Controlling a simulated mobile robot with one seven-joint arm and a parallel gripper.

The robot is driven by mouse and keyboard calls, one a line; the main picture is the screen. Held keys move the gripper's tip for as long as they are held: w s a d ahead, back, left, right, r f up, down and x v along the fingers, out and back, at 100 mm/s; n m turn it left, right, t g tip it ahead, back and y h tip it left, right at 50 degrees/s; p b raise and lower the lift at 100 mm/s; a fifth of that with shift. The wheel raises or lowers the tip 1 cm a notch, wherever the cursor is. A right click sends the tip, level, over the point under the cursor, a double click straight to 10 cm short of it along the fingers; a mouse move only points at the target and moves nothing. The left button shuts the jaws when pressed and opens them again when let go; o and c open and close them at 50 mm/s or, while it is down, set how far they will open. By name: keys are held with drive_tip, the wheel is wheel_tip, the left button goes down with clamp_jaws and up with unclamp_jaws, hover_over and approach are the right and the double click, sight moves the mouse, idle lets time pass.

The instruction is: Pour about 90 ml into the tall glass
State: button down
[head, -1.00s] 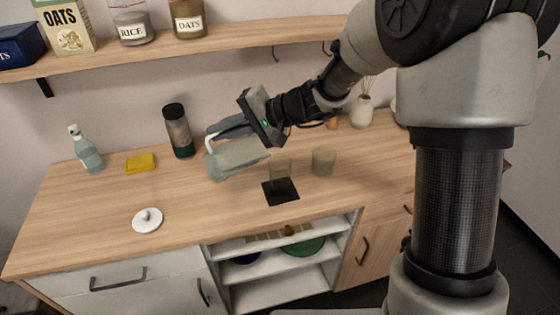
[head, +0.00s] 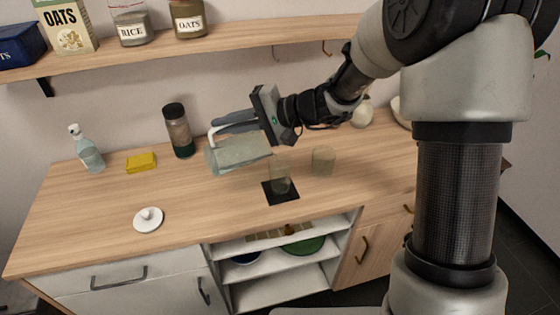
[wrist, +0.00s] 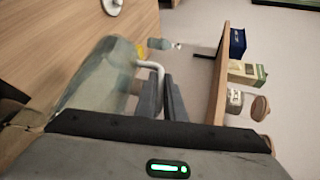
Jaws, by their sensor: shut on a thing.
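My gripper (head: 232,124) is shut on the pale handle of a clear glass pitcher (head: 238,155). The pitcher is held above the table, tipped steeply onto its side with its mouth to the right. In the wrist view the pitcher (wrist: 100,85) fills the left side, with the gripper fingers (wrist: 160,88) at its handle. A clear glass (head: 280,176) stands upright on a dark square mat (head: 283,196), just below and right of the pitcher's mouth. A second clear glass (head: 323,161) stands to its right. No stream is clear to see, and the liquid levels are hard to tell.
A white lid (head: 148,219) lies at the front left. A spray bottle (head: 87,150), a yellow sponge (head: 141,162) and a dark-capped jar (head: 178,132) stand along the back. A shelf (head: 240,37) with jars runs above. The front middle of the table (head: 200,205) is clear.

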sight(215, 146)
drive_tip(key=shift+w+d+r+y+b, duration=0.1)
drive_tip(key=shift+d+r+y+b, duration=0.2)
drive_tip(key=shift+d+b, duration=0.15)
drive_tip(key=shift+w+d+r+y+b, duration=0.1)
drive_tip(key=shift+d+r+y+b, duration=0.05)
drive_tip(key=shift+d+y+b, duration=0.2)
idle(1.3)
drive_tip(key=p, duration=0.1)
drive_tip(key=a+p, duration=0.1)
drive_tip(key=a+h+p, duration=0.1)
drive_tip(key=shift+s+r, duration=0.25)
drive_tip(key=shift+s, duration=0.1)
drive_tip(key=f+h, duration=0.1)
drive_tip(key=a+f+h+b, duration=0.1)
drive_tip(key=f, duration=0.1)
drive_tip(key=a+f+h+b, duration=0.1)
drive_tip(key=shift+s+a+f+n, duration=0.2)
drive_tip(key=shift+s+a+n, duration=0.05)
drive_tip(key=shift+n, duration=0.15)
drive_tip(key=shift+w+f+h, duration=0.1)
drive_tip(key=shift+f+h, duration=0.25)
drive_tip(key=shift+f, duration=0.1)
drive_tip(key=shift+a+f+h, duration=0.2)
drive_tip(key=shift+f+h, duration=0.1)
drive_tip(key=shift+f, duration=0.1)
